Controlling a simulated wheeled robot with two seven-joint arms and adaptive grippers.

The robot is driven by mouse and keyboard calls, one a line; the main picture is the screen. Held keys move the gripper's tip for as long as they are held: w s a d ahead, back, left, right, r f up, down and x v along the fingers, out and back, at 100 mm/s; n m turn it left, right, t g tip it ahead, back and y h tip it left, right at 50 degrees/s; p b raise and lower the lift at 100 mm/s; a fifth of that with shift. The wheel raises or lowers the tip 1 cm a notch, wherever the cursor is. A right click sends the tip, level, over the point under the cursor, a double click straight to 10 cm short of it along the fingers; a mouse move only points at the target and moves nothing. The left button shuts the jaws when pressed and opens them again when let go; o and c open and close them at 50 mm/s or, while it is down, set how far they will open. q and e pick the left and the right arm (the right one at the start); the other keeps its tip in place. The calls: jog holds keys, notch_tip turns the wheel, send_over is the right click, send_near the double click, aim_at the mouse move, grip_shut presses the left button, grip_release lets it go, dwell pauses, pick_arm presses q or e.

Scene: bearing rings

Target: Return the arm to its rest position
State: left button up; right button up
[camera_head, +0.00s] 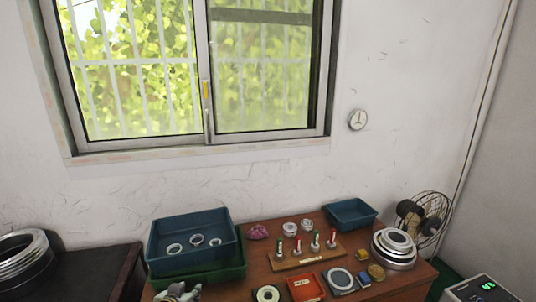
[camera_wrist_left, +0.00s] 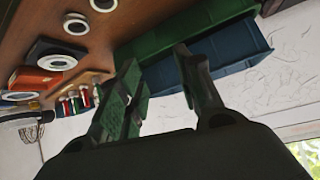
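My left gripper (camera_head: 178,293) shows at the bottom edge of the head view, in front of the green bin. In the left wrist view its two fingers (camera_wrist_left: 157,68) are spread apart with nothing between them. The bearing rings (camera_head: 196,240) lie in the blue bin (camera_head: 164,259) at the back left of the table. Another ring (camera_head: 259,294) lies on a dark pad at the front, and a larger ring (camera_head: 333,280) sits on a dark block. My right gripper is out of view.
The brown table (camera_head: 414,280) carries a peg stand (camera_head: 300,261), a red box (camera_head: 304,289), an empty blue tray (camera_head: 350,213) and a stack of metal rings (camera_head: 393,262). A fan (camera_head: 424,216) stands at the right. A green bin (camera_head: 205,276) is under the blue one.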

pick_arm(q)
jog(key=s+d+f+m+g, duration=0.1)
jog(key=s+f+g, duration=0.3)
jog(key=s, duration=0.6)
jog(key=s+f+g, duration=0.3)
jog(key=s+f, duration=0.2)
jog(key=s, duration=0.5)
notch_tip(320, 180, down, 32)
jog(key=s+g, duration=0.1)
jog(key=s, duration=0.1)
jog(key=s+a+f, duration=0.2)
jog(key=s+f, duration=0.8)
jog(key=s, duration=0.1)
jog(key=s+a+f+g, duration=0.1)
jog(key=s+a+f, duration=0.1)
jog(key=s+f, duration=0.8)
jog(key=shift+s+f+m, duration=0.2)
jog(key=shift+s+m, duration=0.2)
jog(key=shift+s, duration=0.55)
jog(key=shift+d, duration=0.1)
